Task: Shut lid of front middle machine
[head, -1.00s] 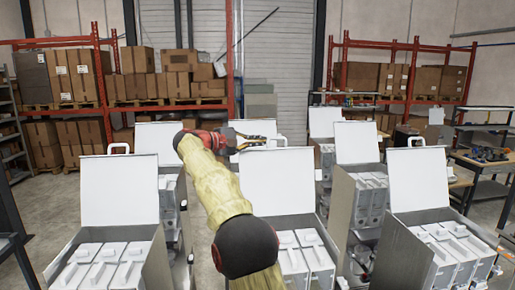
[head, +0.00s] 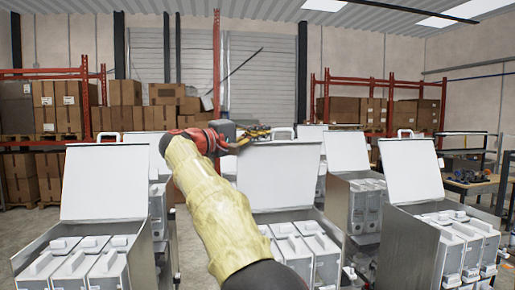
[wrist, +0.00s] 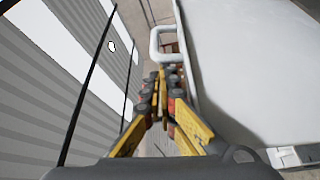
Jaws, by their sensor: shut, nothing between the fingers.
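The front middle machine has its white lid (head: 280,178) standing open and upright above a bin of light grey canisters (head: 305,248). A small loop handle (head: 283,131) sticks up from the lid's top edge. My gripper (head: 264,132) is at the lid's top edge, just left of the handle in the head view. In the wrist view my gripper (wrist: 160,82) has its yellow and black fingers shut and empty, with tips close to the handle (wrist: 165,44). The lid (wrist: 245,70) fills the right side there. I cannot tell whether the fingers touch it.
Open-lidded machines stand on both sides: front left lid (head: 104,183), front right lid (head: 411,172), and another behind (head: 347,152). Narrow gaps separate them. Shelves with cardboard boxes (head: 75,95) line the back wall. A workbench (head: 470,180) stands at right.

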